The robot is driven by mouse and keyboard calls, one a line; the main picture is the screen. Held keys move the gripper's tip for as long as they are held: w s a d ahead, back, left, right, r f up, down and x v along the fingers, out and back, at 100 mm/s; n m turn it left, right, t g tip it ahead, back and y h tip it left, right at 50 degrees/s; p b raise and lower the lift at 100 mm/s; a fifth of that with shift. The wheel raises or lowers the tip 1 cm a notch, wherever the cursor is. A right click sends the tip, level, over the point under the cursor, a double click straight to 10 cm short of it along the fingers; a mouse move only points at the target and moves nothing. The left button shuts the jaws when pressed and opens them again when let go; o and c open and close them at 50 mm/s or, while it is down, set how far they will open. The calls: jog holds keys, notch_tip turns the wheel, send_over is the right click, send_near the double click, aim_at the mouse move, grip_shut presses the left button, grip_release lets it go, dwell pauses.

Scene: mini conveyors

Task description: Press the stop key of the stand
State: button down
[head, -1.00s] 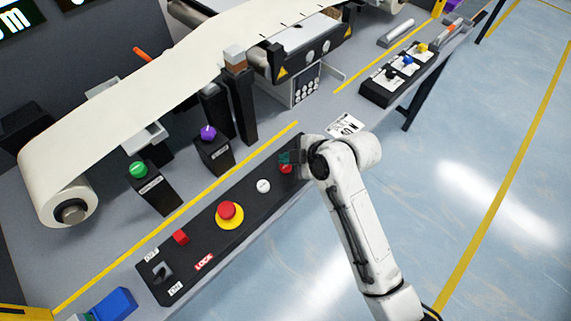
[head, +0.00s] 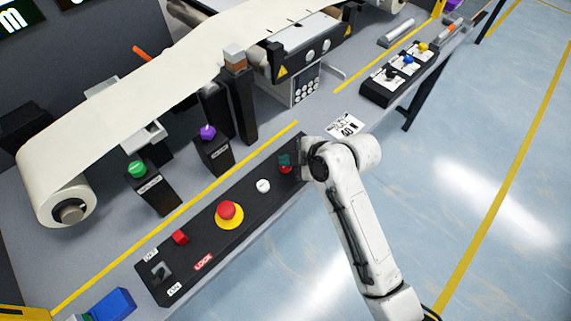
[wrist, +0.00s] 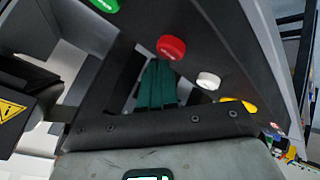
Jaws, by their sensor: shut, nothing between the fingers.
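The stand is a long black control panel (head: 200,252) along the table's front edge. A red round key (head: 286,170) sits near its right end, and it also shows in the wrist view (wrist: 171,46). Its lettering is too small to read. My gripper (head: 285,159) has teal fingers, shut and empty, right by this red key. In the wrist view the fingertips (wrist: 158,64) end at the key's edge. I cannot tell whether they touch it. A white key (head: 263,186) is beside it, then a red mushroom button (head: 229,210) on a yellow disc.
Green (head: 137,169) and purple (head: 208,132) buttons on posts stand behind. A green button (wrist: 103,4) shows in the wrist view. Floor is clear at right.

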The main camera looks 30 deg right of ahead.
aim_at(288, 168)
jog(key=shift+f+b, duration=0.3)
jog(key=shift+f, duration=0.2)
dwell(0.5)
jog(key=shift+r, duration=0.1)
jog(key=shift+r+p, duration=0.8)
jog(key=shift+r, duration=0.05)
notch_tip(288, 168, up, 5)
jog(key=p, duration=0.4)
dwell(1.0)
